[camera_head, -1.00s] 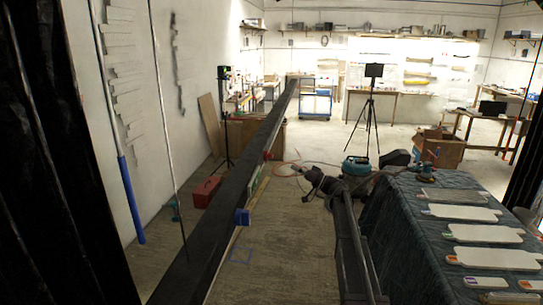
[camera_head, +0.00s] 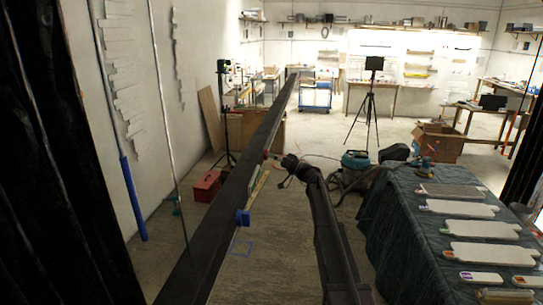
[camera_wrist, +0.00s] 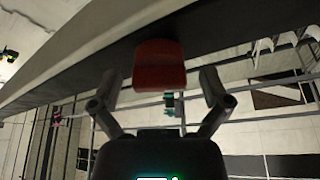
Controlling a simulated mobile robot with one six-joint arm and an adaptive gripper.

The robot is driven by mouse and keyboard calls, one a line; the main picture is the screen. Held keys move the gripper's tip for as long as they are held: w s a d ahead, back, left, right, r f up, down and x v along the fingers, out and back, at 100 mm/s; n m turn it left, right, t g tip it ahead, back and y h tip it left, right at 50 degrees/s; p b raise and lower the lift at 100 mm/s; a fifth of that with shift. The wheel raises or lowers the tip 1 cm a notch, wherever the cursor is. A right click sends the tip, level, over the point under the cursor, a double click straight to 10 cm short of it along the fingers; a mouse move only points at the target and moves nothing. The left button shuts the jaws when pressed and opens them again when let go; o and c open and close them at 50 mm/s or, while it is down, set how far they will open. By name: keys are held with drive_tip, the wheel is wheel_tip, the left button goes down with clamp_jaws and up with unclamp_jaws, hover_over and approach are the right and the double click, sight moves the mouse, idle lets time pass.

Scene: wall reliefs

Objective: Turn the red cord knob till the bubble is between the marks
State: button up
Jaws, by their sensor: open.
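The red cord knob (camera_wrist: 160,65) is on the long dark beam (camera_wrist: 100,65), in the upper middle of the wrist view. It is a small red spot (camera_head: 265,155) at the beam's right side in the head view. My gripper (camera_wrist: 160,90) is open, with one finger on each side of the knob and visible gaps to both. In the head view my gripper (camera_head: 282,160) is just right of the knob. A pale strip (camera_head: 258,183) lies along the beam below it; no bubble or marks can be made out.
A blue block (camera_head: 243,217) sits on the beam nearer to me. A red toolbox (camera_head: 207,186) is on the floor at left. A cloth-covered table (camera_head: 400,232) with several pale boards stands right of my arm. A tripod (camera_head: 369,105) stands farther back.

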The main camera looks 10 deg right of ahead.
drive_tip(key=c, duration=1.2)
drive_tip(key=shift+o, duration=0.2)
drive_tip(key=shift+n, duration=0.4)
drive_tip(key=shift+w+n+g+y+b, duration=0.1)
drive_tip(key=shift+n+g+y+b, duration=0.25)
drive_tip(key=shift+n, duration=0.45)
drive_tip(key=shift+n+g+y, duration=0.45)
drive_tip(key=shift+n+g, duration=0.3)
drive_tip(key=shift+n, duration=0.65)
drive_tip(key=o, duration=1.2)
drive_tip(key=shift+c, duration=0.2)
